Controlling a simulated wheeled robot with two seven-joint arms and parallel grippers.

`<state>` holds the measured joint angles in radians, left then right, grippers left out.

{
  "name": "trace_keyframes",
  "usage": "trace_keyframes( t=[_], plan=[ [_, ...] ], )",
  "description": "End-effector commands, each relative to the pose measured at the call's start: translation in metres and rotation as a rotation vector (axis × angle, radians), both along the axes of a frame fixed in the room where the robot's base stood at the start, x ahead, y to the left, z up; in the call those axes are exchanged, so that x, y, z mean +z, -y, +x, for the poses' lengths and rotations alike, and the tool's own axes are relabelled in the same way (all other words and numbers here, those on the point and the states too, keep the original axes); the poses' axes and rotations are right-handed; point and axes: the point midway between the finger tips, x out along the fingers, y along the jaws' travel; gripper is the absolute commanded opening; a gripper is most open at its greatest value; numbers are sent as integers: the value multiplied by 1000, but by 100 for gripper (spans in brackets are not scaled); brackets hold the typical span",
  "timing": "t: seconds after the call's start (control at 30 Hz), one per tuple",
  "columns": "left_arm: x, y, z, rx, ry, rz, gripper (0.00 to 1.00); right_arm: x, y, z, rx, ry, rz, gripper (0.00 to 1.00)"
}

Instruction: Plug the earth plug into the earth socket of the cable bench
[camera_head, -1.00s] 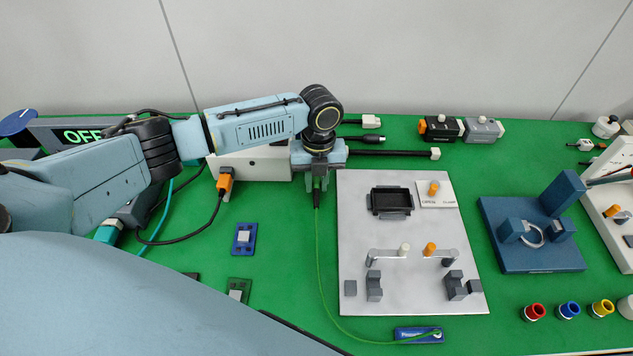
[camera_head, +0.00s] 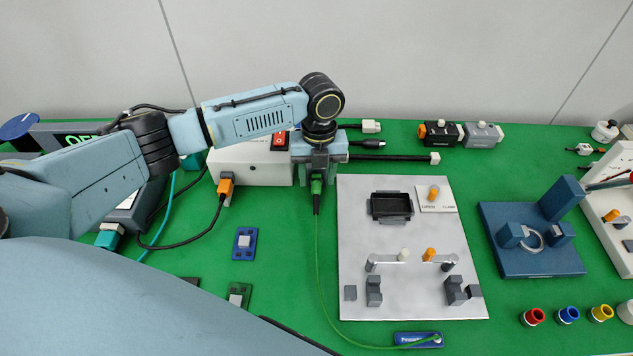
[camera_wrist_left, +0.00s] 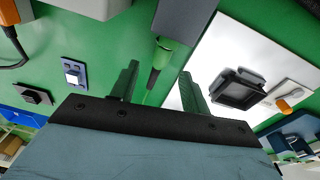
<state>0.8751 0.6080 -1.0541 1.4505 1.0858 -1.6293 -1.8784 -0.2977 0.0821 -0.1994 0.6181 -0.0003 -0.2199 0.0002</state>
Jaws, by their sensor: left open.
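The earth plug (camera_head: 316,187) is green with a black boot and a thin green cable. It stands just beyond the left edge of the grey plate, in front of the white box (camera_head: 230,162). My left gripper (camera_head: 316,178) is open, above and around the plug in the head view. In the left wrist view the plug (camera_wrist_left: 172,55) shows between the spread fingers (camera_wrist_left: 159,72), with its boot toward me. The earth socket cannot be made out; the gripper and a dark part beside the plug hide that area. My right gripper is out of view.
The grey plate (camera_head: 410,300) with a black tray and clamps lies to the right. An orange plug (camera_head: 225,187) with a black cable sits left of the gripper. The green cable runs to a blue block (camera_head: 418,339). Black cables lie behind the plate.

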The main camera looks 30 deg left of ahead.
Motion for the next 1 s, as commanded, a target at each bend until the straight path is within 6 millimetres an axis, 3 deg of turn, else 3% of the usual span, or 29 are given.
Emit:
trace_keyframes(
  t=[0.03,0.2,0.4,0.6,1.0],
  plan=[
    [16,0,2,0,4,-1,46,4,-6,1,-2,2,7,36],
    [55,-1,6,-1,4,0,46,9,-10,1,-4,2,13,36],
    [87,-2,8,1,2,1,46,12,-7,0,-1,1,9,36],
    [99,-2,9,0,1,1,46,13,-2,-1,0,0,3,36],
    [99,-2,9,1,0,1,46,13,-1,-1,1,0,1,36]
  ],
)
